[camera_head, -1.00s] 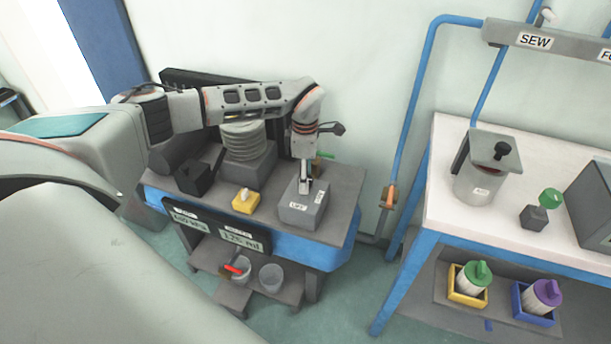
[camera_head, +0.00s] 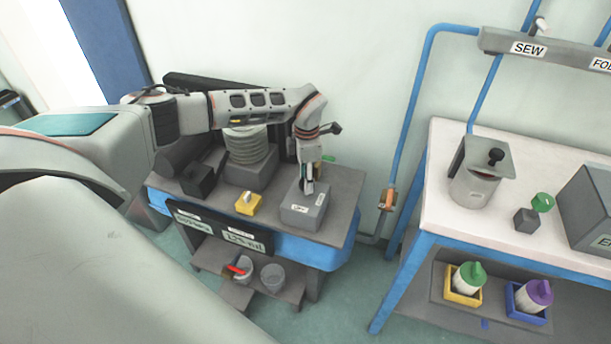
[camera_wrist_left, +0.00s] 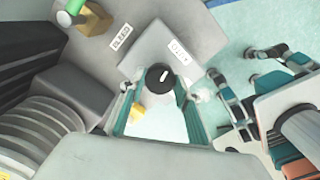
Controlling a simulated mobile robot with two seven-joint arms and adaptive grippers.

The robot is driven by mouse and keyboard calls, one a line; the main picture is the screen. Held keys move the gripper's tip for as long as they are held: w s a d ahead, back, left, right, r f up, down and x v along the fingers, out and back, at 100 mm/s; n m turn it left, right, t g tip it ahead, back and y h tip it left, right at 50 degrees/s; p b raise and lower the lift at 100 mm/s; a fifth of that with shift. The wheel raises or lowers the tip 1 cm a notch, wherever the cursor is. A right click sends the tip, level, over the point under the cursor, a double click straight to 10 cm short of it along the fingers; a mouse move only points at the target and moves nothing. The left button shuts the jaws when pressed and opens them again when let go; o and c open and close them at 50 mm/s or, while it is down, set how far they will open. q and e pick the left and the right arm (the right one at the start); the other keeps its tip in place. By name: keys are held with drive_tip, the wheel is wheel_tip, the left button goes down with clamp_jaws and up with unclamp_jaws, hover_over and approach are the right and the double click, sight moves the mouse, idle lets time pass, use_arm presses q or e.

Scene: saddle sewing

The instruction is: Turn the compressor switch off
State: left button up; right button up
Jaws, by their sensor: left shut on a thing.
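My left gripper (camera_head: 308,187) points down at a grey box (camera_head: 301,216) with white labels on the compressor stand. In the left wrist view, a round black knob with a white mark (camera_wrist_left: 160,77) sits between the teal fingers, and the gripper is shut on it. The knob is mostly hidden in the head view. A yellow box with a pale switch (camera_head: 248,203) stands left of the grey box, apart from the gripper. I cannot read which control is labelled as the compressor switch. My right gripper (camera_wrist_left: 232,64) shows in the left wrist view with its fingers apart.
A ribbed grey cylinder (camera_head: 250,147) stands behind the yellow box. A green-tipped valve (camera_head: 328,158) is just behind the gripper. Two clear cups sit on the lower shelf, one holding a red item (camera_head: 236,269). A white-topped table (camera_head: 440,150) stands to the right.

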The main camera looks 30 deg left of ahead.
use_arm(q)
drive_tip(key=n+p, duration=0.4)
drive_tip(key=n, duration=0.2)
drive_tip(key=shift+r, duration=0.15)
drive_tip(key=n+p, duration=0.1)
drive_tip(key=n, duration=0.3)
drive_tip(key=shift+p, duration=0.4)
drive_tip(key=shift+n+p, duration=0.45)
drive_tip(key=shift+n, duration=1.25)
drive_tip(key=shift+w+n+p, duration=0.1)
drive_tip(key=shift+n+p, duration=0.2)
drive_tip(key=shift+n, duration=0.1)
use_arm(e)
wheel_tip(320, 180, up, 6)
drive_tip(key=d, duration=0.2)
drive_tip(key=shift+s+h, duration=0.25)
drive_tip(key=shift+h, duration=0.05)
use_arm(q)
drive_tip(key=shift+n, duration=0.3)
use_arm(e)
drive_tip(key=shift+d+f, duration=0.1)
drive_tip(key=shift+d, duration=0.05)
use_arm(q)
drive_tip(key=o, duration=1.1)
use_arm(e)
drive_tip(key=shift+s+f, duration=0.15)
drive_tip(key=shift+s, duration=0.05)
